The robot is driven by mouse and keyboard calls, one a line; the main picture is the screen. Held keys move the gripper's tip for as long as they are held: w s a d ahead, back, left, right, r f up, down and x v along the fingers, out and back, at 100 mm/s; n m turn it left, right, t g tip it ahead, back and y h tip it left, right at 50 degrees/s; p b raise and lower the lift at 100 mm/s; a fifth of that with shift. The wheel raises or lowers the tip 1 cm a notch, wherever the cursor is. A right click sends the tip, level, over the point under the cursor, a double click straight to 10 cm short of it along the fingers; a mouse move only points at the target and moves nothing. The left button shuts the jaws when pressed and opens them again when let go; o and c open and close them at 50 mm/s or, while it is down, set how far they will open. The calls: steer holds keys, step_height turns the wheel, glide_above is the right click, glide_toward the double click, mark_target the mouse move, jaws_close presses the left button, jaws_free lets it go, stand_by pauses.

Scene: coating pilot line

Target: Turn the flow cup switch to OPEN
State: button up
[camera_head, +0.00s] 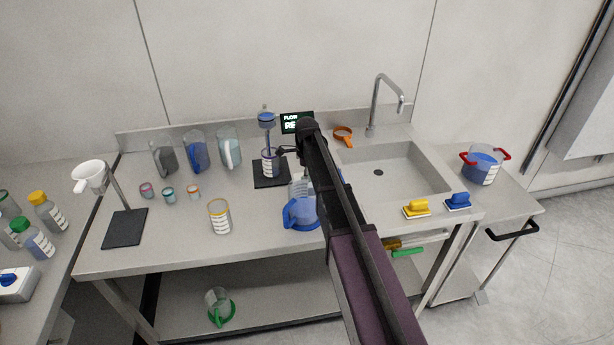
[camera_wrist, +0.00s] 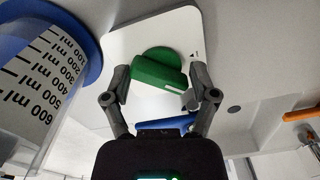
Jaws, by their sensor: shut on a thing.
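The flow cup switch shows in the wrist view as a green knob (camera_wrist: 160,68) on a pale plate (camera_wrist: 205,32). My gripper (camera_wrist: 158,76) is shut on the knob, with one finger on each side. A small dark mark on the plate lies to the right of the knob; I cannot read its lettering. In the head view, my gripper (camera_head: 284,152) is by the flow cup stand, partly hidden by my arm, and the switch cannot be made out. The blue flow cup (camera_head: 267,119) sits on its stand above a labelled beaker (camera_head: 270,162).
A dark display (camera_head: 291,122) behind my arm reads "FLOW" and "RE", the remainder hidden. A blue-handled jug (camera_head: 299,213) stands close in front. A graduated jug (camera_wrist: 45,75) is close on the left in the wrist view. The sink (camera_head: 390,170) is to the right.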

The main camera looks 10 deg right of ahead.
steer(key=shift+d+m, duration=0.1)
steer(key=shift+m, duration=0.2)
steer(key=m, duration=0.3)
steer(key=shift+s+m, duration=0.1)
steer(key=shift+m, duration=0.2)
steer(key=m, duration=0.4)
steer(key=o, duration=1.2)
steer(key=shift+r, duration=0.1)
step_height(320, 180, up, 6)
steer(key=p, duration=0.6)
